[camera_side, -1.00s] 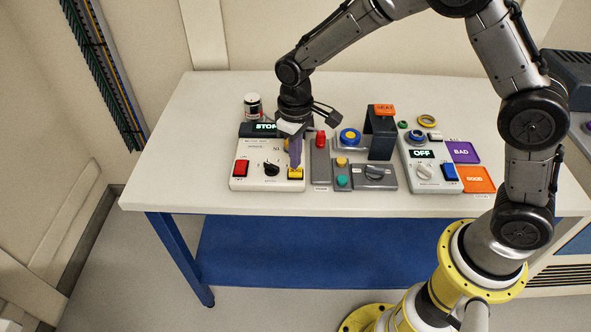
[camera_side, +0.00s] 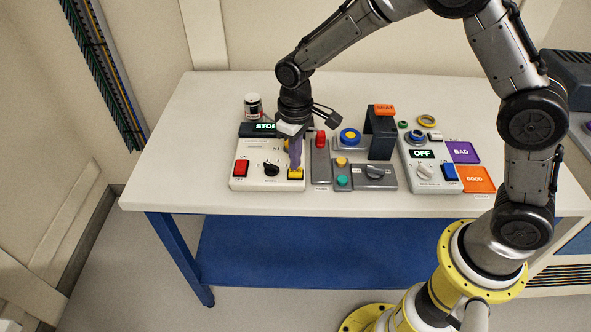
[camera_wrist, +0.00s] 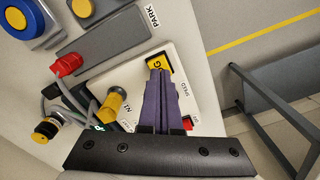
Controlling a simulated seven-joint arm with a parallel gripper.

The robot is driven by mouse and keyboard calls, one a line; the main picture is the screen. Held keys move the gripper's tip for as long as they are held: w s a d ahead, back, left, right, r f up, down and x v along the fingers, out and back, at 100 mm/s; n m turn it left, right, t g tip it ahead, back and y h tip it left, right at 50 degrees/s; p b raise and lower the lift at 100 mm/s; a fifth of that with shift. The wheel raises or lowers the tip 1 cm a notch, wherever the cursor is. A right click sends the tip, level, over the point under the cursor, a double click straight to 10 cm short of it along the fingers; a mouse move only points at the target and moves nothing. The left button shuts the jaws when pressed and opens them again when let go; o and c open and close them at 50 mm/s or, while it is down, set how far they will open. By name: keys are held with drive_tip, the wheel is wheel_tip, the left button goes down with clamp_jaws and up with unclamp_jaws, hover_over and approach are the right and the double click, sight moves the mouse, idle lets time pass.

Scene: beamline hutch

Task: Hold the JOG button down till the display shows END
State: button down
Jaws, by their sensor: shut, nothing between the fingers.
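The yellow JOG button (camera_side: 295,174) is at the front right of a white control box (camera_side: 255,184) on the table. My gripper (camera_side: 295,168) is shut and empty, pointing down with its purple fingertips at the button. In the wrist view the fingertips (camera_wrist: 157,72) overlap the yellow button (camera_wrist: 160,61), leaving a "G" showing. I cannot tell whether the button is pressed in. The display (camera_side: 263,128) at the back of the box reads STOP, its right end partly covered by my gripper.
A red switch (camera_side: 241,168) and a black knob (camera_side: 271,169) share the box. A grey panel with a red knob (camera_side: 320,138) stands close on the right. Farther right are a dark arch (camera_side: 381,135) and a second box reading OFF (camera_side: 423,154). The table's front strip is clear.

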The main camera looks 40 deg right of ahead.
drive_tip(key=shift+f, duration=0.85)
idle(2.3)
drive_tip(key=shift+r, duration=3.55)
